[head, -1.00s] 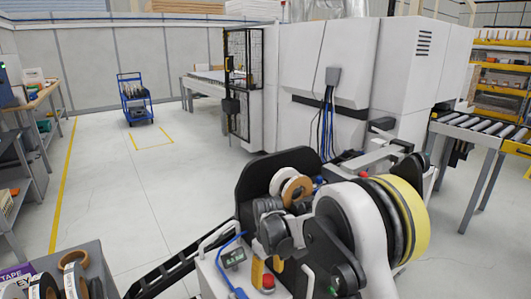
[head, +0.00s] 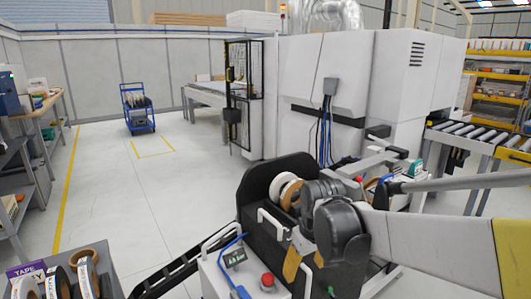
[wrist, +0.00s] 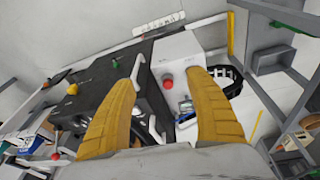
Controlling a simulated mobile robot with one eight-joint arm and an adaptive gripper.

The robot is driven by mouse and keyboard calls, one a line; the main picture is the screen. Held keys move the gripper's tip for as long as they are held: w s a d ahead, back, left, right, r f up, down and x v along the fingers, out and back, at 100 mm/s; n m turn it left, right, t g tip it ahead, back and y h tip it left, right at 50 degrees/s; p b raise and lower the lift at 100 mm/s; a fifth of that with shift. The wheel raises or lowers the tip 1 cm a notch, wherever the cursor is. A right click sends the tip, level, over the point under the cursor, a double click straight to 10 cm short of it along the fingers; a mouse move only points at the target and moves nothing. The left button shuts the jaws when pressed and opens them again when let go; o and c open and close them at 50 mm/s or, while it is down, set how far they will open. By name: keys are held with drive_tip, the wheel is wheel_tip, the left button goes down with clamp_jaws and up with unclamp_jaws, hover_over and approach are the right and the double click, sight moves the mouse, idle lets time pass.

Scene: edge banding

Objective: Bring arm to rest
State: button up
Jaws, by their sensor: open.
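My gripper (head: 305,264) has two yellow fingers pointing down over the control box (head: 212,278) in the head view. In the wrist view my gripper (wrist: 165,82) is open, its fingers wide apart with nothing held between them. The red button (head: 267,279) of the box also shows between the fingers in the wrist view (wrist: 167,84). My white arm (head: 430,240) with a yellow band reaches in from the right edge of the head view. It hides part of the machine behind it.
A black panel with white and brown edge-band rolls (head: 287,193) stands close behind my gripper. Tape rolls (head: 86,275) lie on a grey surface at lower left. A roller conveyor (head: 475,136) stands at right. A blue cart (head: 137,108) stands far off; the left floor is clear.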

drive_tip(key=s+d+r+m+t, duration=0.2)
drive_tip(key=s+d, duration=0.2)
drive_tip(key=s, duration=0.5)
drive_tip(key=s+d+r+m+t, duration=0.1)
drive_tip(key=s+d, duration=0.4)
drive_tip(key=s, duration=0.5)
drive_tip(key=shift+r+m+t+h, duration=0.35)
drive_tip(key=shift+m+t, duration=0.25)
drive_tip(key=shift+m, duration=0.5)
idle(0.9)
